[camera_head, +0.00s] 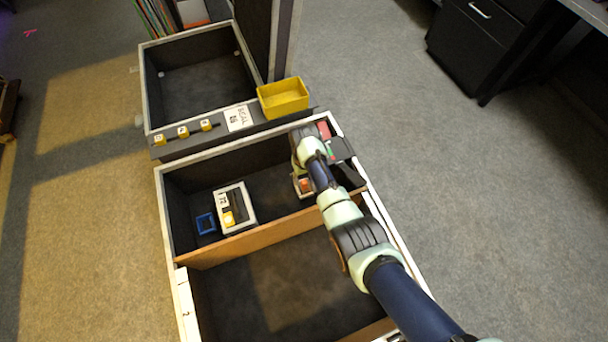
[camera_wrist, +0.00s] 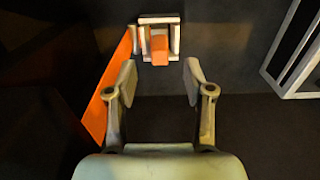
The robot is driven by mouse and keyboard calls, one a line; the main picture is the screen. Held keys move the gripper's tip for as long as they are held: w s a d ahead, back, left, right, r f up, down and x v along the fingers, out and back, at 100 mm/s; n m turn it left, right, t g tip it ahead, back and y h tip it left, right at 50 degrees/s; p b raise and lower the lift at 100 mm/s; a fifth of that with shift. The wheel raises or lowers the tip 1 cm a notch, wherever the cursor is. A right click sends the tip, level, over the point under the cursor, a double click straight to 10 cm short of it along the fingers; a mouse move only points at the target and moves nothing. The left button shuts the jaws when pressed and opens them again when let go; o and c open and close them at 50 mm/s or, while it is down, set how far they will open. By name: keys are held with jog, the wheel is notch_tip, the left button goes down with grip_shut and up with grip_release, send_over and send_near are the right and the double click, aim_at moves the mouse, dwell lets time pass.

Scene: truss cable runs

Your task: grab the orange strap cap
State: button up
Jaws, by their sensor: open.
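The orange strap cap (camera_wrist: 160,48) sits in a small pale bracket (camera_wrist: 174,19) near the top middle of the wrist view. In the head view the orange cap (camera_head: 306,184) shows beside my arm, inside the middle compartment of the bin. My gripper (camera_wrist: 160,84) is open and empty, its two fingers apart. In the wrist picture the cap lies just beyond the fingertips, between their lines, with a visible gap. In the head view my wrist and arm hide most of the gripper.
A white panel (camera_head: 245,219) with a yellow part and a blue square frame (camera_head: 206,223) lie left in the same compartment. An orange-brown divider (camera_head: 250,243) borders it. A yellow tray (camera_head: 283,98) stands on the rear ledge. The front compartment looks empty.

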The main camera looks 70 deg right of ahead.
aim_at(304, 181)
jog(key=f+b, duration=0.2)
jog(key=f, duration=0.1)
jog(key=f+b, duration=0.3)
jog(key=f, duration=0.1)
jog(key=shift+w+d+f, duration=0.15)
jog(key=shift+d, duration=0.05)
grip_shut()
